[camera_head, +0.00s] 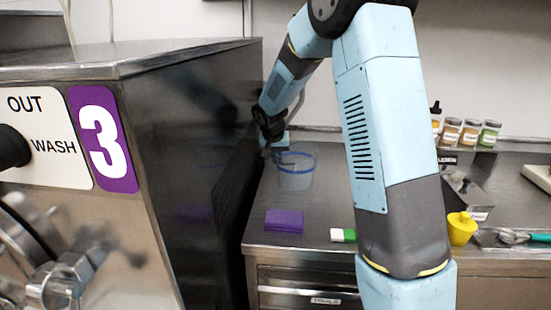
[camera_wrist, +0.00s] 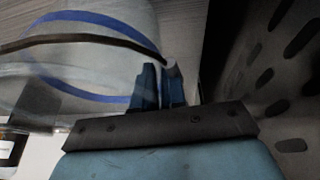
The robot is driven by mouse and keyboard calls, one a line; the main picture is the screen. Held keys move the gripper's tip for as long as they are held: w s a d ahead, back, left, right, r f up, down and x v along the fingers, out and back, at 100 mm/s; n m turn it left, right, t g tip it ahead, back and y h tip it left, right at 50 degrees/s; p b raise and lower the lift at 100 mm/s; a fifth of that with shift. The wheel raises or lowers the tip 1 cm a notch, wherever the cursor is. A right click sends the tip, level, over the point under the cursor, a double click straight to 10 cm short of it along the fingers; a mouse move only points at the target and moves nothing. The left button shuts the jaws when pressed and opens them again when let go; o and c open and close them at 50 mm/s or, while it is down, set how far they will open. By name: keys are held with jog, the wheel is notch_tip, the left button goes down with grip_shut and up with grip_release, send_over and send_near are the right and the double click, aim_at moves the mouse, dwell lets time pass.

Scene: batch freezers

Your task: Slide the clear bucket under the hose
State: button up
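The clear bucket (camera_head: 296,180) with a blue rim stands on the steel counter near its left side, beside the machine. My gripper (camera_head: 279,150) is at the bucket's far left rim. In the wrist view the bucket (camera_wrist: 95,65) fills the left side, with its blue band and a dark handle crossing it. The gripper fingers (camera_wrist: 163,85) are close together at the bucket's edge, where the handle ends. Whether they clamp the wall or only touch it is unclear. I cannot make out a hose in either view.
A steel machine (camera_head: 195,120) marked 3 stands close on the left. On the counter (camera_head: 300,218) lie a purple cloth (camera_head: 284,220) and a green-and-white item (camera_head: 343,235). A yellow container (camera_head: 461,230) and several jars (camera_head: 469,133) stand at right, past my arm.

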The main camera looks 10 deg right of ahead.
grip_shut()
jog(key=shift+d, duration=0.1)
